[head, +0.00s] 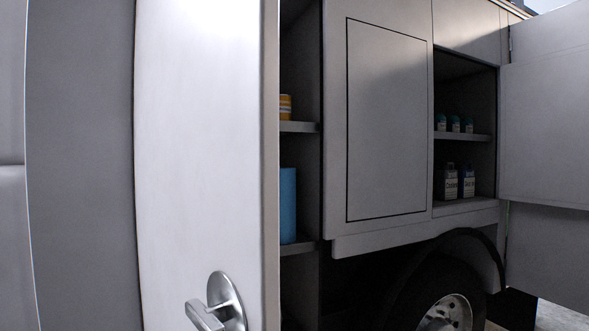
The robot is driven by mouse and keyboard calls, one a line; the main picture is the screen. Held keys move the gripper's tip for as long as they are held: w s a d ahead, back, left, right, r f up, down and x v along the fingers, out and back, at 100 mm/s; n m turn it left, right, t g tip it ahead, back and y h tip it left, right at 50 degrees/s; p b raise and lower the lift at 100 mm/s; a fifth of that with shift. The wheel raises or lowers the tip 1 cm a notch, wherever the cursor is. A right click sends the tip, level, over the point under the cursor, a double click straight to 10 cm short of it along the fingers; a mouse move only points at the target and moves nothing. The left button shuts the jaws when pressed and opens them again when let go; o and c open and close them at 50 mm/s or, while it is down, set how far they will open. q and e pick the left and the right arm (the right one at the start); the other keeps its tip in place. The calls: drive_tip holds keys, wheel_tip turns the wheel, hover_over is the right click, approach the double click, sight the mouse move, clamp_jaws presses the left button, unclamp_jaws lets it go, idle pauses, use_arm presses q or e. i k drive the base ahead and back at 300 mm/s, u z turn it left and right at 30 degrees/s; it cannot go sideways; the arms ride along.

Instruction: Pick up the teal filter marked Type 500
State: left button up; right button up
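No teal filter marked Type 500 can be made out. Small teal-topped containers (455,124) stand in a row on the upper shelf of the right compartment. Their labels are too small to read, and I cannot tell whether they are filters. A tall blue cylinder (288,205) stands on a shelf of the narrow left compartment, partly hidden by the open white door. No Type 500 marking shows on it. Neither of my grippers is in view.
A white door (200,130) with a metal handle (222,302) fills the left foreground. A yellow-orange can (285,107) sits above the blue cylinder. White bottles (447,183) stand on the right compartment's lower shelf. A wheel (447,312) and an open door (548,110) are at right.

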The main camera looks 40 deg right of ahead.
sight(453, 121)
drive_tip(key=z, duration=3.95)
drive_tip(key=i, duration=3.5)
drive_tip(key=u, duration=2.85)
